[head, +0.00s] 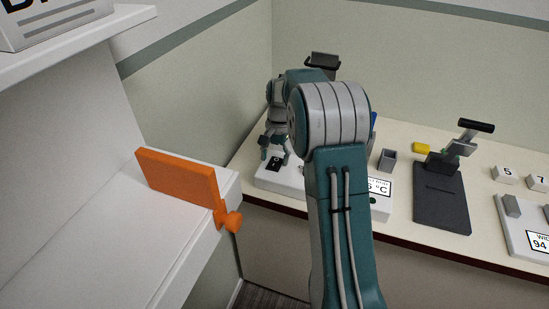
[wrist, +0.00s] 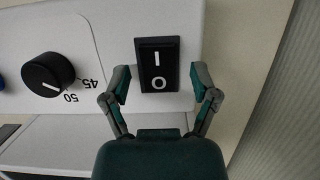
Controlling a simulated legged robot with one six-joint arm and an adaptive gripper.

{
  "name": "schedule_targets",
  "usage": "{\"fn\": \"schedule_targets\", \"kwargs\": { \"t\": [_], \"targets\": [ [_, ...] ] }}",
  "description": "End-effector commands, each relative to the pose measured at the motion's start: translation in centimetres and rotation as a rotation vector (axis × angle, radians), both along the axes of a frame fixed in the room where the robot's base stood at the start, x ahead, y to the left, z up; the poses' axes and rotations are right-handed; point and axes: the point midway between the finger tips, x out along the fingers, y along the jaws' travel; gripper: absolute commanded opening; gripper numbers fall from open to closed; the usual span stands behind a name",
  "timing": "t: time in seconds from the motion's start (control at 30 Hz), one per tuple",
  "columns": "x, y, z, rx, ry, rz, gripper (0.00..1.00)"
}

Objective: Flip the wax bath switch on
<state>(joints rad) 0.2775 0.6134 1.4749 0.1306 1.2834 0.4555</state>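The wax bath switch (wrist: 157,65) is a black rocker marked I and O, set in the light panel of the wax bath (wrist: 112,30). In the head view the switch (head: 274,163) is a small dark patch on the left part of the white housing (head: 267,180). My gripper (wrist: 160,78) is open and empty, one finger on each side of the switch's lower half in the wrist view. In the head view my gripper (head: 275,156) points down over the switch. Contact and which side of the rocker is pressed cannot be told.
A black dial (wrist: 48,75) marked 45 and 50 sits left of the switch. My arm hides part of the housing near its °C display (head: 380,187). A dark lever device (head: 441,200) stands to the right. An orange panel (head: 180,178) stands on the white ledge at left.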

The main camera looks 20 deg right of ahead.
Motion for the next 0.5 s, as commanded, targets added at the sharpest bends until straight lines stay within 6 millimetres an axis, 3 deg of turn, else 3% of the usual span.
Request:
{"fn": "schedule_targets", "kwargs": {
  "t": [0.27, 0.5],
  "targets": [
    [0.2, -0.2, 0.9, -0.001, -0.002, 0.000, 0.77],
    [1.2, -1.1, 5.4, -0.002, -0.005, -0.001, 0.77]
  ]
}}
